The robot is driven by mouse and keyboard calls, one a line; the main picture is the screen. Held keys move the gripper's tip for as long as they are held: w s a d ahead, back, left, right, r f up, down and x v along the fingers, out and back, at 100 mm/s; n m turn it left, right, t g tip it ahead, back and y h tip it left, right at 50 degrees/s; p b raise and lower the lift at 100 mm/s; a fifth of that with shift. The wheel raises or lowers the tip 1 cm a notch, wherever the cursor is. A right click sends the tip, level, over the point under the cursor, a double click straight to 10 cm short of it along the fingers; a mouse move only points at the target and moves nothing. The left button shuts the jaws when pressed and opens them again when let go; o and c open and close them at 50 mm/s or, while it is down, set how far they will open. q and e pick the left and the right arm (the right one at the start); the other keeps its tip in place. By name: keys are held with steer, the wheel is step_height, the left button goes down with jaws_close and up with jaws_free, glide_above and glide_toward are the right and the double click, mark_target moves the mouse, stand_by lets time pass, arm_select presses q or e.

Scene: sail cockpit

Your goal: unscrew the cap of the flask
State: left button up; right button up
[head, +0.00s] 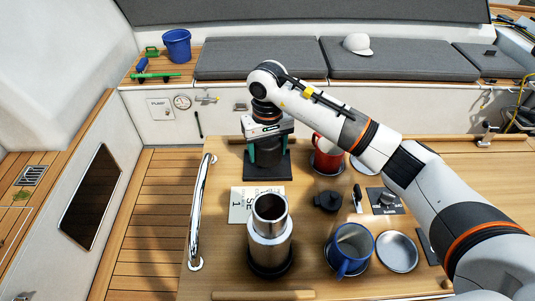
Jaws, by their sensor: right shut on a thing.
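The steel flask (270,245) stands upright at the front left of the table. Its mouth is open, with no cap on it. My right gripper (267,153) is well behind the flask, low over a dark square pad (265,172). Its green-edged fingers are shut on a dark thing, mostly hidden by the gripper; I cannot tell for sure whether it is the flask's cap. A separate black round thing (328,201) lies on the table, right of and behind the flask. My left gripper is not in view.
A blue mug (351,248) stands right of the flask, beside a grey plate (397,251). A red mug (326,153) is right of my gripper. A printed booklet (240,204) lies behind the flask. A metal rail (200,213) runs along the table's left side.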

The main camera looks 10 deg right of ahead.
mark_target(267, 157)
step_height(267, 157, down, 2)
steer(key=shift+a+f+p, duration=0.1)
steer(key=shift+f+p, duration=0.1)
steer(key=shift+p, duration=0.2)
steer(key=shift+f, duration=0.4)
steer(key=o, duration=1.1)
